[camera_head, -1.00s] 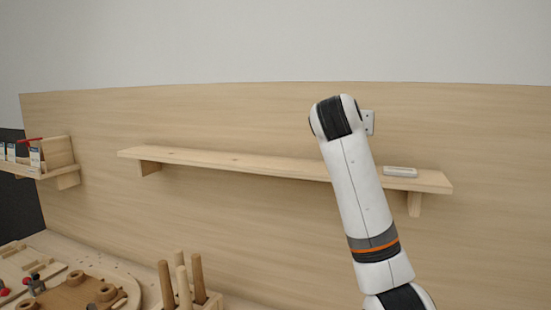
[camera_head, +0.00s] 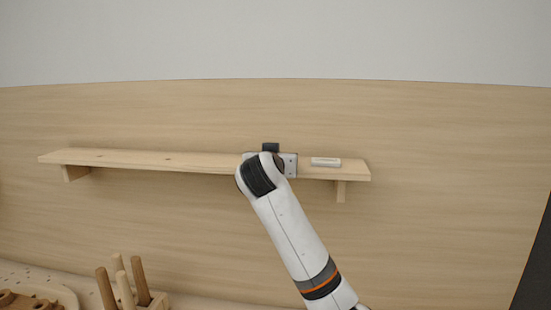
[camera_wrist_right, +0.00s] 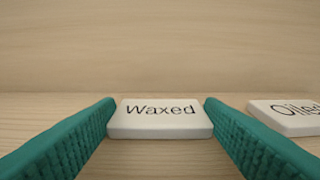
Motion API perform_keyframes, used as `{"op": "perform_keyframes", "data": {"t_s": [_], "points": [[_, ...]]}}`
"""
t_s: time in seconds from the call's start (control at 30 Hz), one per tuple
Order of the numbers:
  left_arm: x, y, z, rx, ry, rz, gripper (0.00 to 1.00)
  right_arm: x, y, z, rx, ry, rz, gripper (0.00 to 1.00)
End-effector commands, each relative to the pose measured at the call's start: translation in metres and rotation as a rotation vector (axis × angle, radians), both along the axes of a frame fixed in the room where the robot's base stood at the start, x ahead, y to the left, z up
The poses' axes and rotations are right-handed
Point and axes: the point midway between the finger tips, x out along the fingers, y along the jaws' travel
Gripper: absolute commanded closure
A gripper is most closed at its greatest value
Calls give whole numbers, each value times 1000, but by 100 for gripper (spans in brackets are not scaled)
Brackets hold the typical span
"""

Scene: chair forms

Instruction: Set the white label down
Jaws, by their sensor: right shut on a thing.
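The white label (camera_wrist_right: 160,118), a small block reading "Waxed", is between the green fingers of my right gripper (camera_wrist_right: 160,104) in the right wrist view. The gripper is shut on it, one finger at each short end. The label lies level, at or just above the wooden shelf (camera_head: 130,158); I cannot tell whether it touches. In the head view my right arm hides the label and the fingertips; only the gripper's grey body (camera_head: 290,166) shows at the shelf. My left gripper is not in view.
A second white label (camera_head: 325,162), reading "Oiled" (camera_wrist_right: 290,117), lies on the shelf just right of the held one. The shelf to the left is bare. A holder with wooden pegs (camera_head: 137,284) stands below left.

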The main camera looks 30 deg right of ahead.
Motion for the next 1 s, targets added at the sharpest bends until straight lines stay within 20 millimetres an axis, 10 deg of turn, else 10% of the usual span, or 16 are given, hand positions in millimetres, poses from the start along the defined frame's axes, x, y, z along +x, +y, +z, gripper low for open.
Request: {"op": "perform_keyframes", "data": {"t_s": [0.07,0.1,0.2,0.63,1.0], "points": [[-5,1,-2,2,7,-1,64,0,0,-2,1,1,0,59],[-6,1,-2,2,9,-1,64,0,0,-2,1,1,0,33],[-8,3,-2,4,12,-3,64,0,0,-1,1,1,0,16],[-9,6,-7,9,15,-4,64,-7,7,0,2,-3,3,16],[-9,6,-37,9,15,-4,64,-67,52,10,2,-5,4,16]]}}
